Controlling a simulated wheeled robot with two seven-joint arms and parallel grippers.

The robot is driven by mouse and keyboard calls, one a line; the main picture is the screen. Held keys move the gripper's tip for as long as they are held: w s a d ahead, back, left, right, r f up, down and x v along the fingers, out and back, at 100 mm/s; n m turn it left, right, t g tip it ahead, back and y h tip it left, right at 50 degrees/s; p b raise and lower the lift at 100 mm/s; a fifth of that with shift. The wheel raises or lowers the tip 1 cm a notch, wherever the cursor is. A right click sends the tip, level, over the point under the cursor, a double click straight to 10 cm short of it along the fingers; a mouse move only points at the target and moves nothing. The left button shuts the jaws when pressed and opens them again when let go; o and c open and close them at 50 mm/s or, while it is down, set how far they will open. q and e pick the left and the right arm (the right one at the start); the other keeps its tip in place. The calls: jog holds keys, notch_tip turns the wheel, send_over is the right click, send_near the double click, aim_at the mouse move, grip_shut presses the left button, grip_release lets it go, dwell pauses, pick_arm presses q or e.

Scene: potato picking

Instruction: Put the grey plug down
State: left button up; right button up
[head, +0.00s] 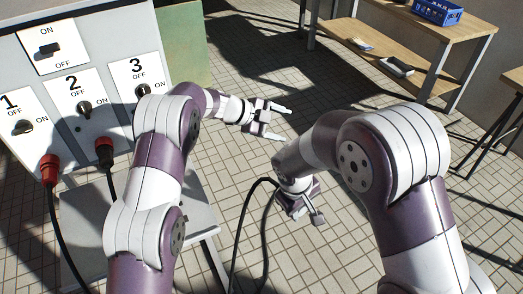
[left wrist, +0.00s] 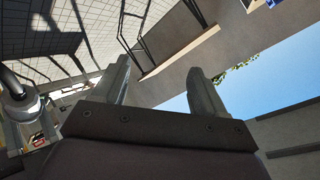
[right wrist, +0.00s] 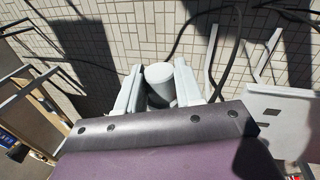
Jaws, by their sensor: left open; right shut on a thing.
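The grey plug (right wrist: 159,84) is between the two fingers of my right gripper (right wrist: 166,90) in the right wrist view, its round end showing. In the head view my right gripper (head: 306,204) hangs over the tiled floor, right of the small table; the plug is hard to make out there. A black cable (head: 241,225) loops down beside this gripper. My left gripper (head: 283,123) is open and empty, higher up and above the floor. In the left wrist view its fingers (left wrist: 160,85) stand apart with nothing between them.
A grey table (head: 75,230) stands below the numbered switch panel (head: 53,85). A red plug (head: 50,169) and a dark plug (head: 105,152) sit under switches 1 and 2. My left arm crosses below switch 3. A wooden shelf (head: 370,68) stands at the back right.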

jog(key=shift+w, duration=0.1)
pick_arm(q)
jog(key=s+a+m+g+y, duration=0.35)
jog(key=s+m+g, duration=0.25)
jog(key=s+g, duration=0.5)
pick_arm(e)
jog(key=shift+s, duration=0.2)
pick_arm(q)
jog(key=shift+t+h, duration=0.25)
jog(key=shift+t, duration=0.35)
jog(key=x, duration=0.5)
jog(key=s+x, duration=0.1)
jog(key=x, duration=0.5)
jog(key=shift+s+r, duration=0.1)
jog(key=shift+s, duration=0.05)
pick_arm(e)
jog(key=shift+w, duration=0.1)
pick_arm(q)
jog(key=c, duration=1.1)
jog(key=shift+c, duration=0.6)
pick_arm(e)
jog(key=o, duration=1.2)
jog(key=shift+r, duration=0.1)
